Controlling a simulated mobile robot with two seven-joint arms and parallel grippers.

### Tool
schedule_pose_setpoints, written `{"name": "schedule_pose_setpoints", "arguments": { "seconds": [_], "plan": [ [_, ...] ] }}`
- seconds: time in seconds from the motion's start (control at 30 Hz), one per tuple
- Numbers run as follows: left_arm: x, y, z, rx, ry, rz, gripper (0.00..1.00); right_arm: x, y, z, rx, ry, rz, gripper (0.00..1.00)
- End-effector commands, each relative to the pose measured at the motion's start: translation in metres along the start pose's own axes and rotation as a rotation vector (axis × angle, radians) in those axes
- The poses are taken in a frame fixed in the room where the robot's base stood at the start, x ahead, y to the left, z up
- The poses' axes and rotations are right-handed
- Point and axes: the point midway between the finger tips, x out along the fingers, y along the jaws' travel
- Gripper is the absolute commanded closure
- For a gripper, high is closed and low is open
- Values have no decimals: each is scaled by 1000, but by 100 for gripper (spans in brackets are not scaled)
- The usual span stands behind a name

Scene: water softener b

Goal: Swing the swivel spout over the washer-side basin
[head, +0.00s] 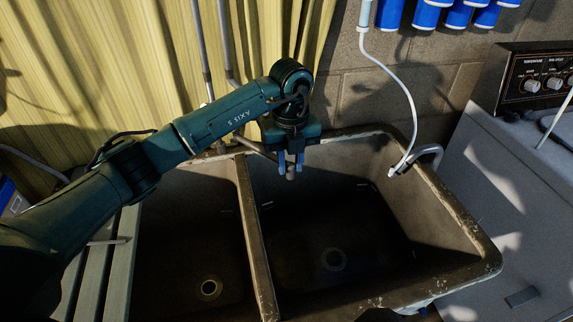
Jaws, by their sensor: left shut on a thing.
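The double sink has a left basin (190,240) and a washer-side basin (345,230) on the right, split by a divider (250,230). The swivel spout (255,149) runs from the back ledge near the divider toward the right. My left gripper (291,165) reaches down over the back left part of the washer-side basin. Its blue fingers are shut on the spout near its outer end, and the tip (291,176) shows just below them. The gripper hides part of the spout. My right gripper does not show clearly.
The washer (510,190) stands right of the sink, with its knob panel (540,80) behind. Blue filter canisters (430,14) hang above. A yellow curtain (120,60) hangs behind.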

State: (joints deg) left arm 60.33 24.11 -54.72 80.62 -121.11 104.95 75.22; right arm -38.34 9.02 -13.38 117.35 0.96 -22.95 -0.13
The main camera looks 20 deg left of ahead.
Motion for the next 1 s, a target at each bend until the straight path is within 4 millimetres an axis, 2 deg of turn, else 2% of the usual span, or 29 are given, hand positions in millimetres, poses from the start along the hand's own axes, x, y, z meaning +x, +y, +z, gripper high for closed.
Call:
{"name": "schedule_pose_setpoints", "arguments": {
  "seconds": [0.27, 1.0],
  "plan": [
    [-1, 2, 4, -6, -8, 2, 89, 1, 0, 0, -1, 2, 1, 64],
    [-2, -27, 35, -10, -11, 2, 86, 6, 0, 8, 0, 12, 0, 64]
  ]
}}
